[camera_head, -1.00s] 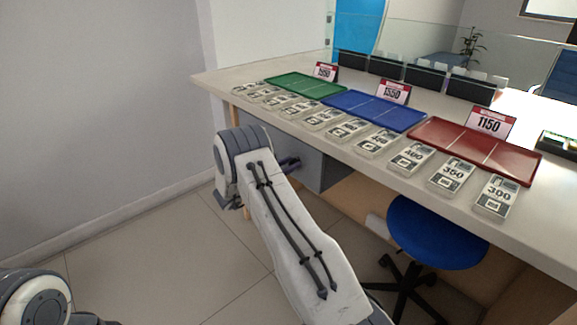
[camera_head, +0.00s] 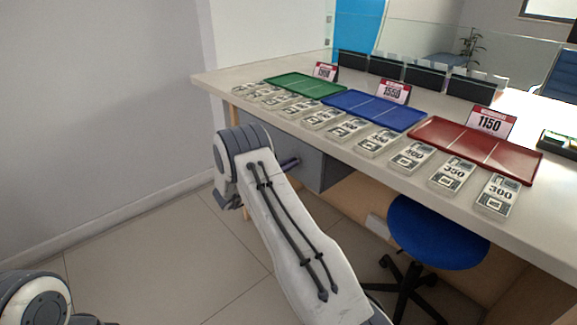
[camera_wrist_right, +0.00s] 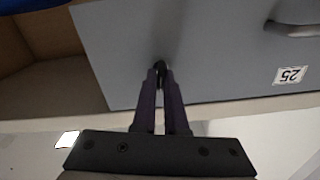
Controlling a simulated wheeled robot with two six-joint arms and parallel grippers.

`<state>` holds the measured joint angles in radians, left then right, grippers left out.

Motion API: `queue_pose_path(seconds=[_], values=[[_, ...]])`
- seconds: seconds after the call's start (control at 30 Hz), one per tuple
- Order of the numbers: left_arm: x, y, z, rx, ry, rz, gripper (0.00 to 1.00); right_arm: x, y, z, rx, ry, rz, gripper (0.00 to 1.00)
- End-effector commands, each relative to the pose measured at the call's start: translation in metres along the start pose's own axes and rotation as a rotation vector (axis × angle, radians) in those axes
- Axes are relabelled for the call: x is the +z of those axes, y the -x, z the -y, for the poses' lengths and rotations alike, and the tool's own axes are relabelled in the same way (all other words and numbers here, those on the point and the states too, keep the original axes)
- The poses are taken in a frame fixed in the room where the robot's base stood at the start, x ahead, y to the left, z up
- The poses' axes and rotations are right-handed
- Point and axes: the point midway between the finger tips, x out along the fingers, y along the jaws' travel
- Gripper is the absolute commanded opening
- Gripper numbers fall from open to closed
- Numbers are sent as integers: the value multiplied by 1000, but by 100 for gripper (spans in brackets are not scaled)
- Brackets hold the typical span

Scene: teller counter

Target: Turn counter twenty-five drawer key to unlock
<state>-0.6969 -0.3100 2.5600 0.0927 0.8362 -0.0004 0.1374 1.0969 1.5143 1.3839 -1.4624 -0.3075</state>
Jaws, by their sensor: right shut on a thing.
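The grey drawer front (camera_wrist_right: 205,45) fills much of the right wrist view. Its label (camera_wrist_right: 291,75) reads 25 and appears upside down. A metal handle (camera_wrist_right: 292,29) is at the upper right. My right gripper (camera_wrist_right: 161,76) has its two purple fingers close together on a small dark key (camera_wrist_right: 160,67) at the drawer face. The fingers hide most of the key, so its turn angle cannot be told. In the head view the grey drawer unit (camera_head: 312,167) is under the counter, and my right gripper (camera_head: 290,163) shows partly behind my arm. My left gripper is out of view.
The counter top (camera_head: 225,82) overhangs the drawer. It carries green (camera_head: 318,87), blue (camera_head: 345,99) and red (camera_head: 440,134) trays with several banknote bundles. A blue stool (camera_head: 435,232) stands right of my arm. Floor on the left is clear.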

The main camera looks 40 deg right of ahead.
Motion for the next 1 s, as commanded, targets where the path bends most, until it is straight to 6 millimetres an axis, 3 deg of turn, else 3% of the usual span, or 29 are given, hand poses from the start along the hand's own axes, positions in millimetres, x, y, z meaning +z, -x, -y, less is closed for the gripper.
queue_pose_path(seconds=[0.57, 1.0], values=[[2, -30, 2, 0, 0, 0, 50, 4, 0, -3, 2, -543, -1, 0], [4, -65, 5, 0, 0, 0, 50, 6, 0, -4, 2, -960, -1, 0]])
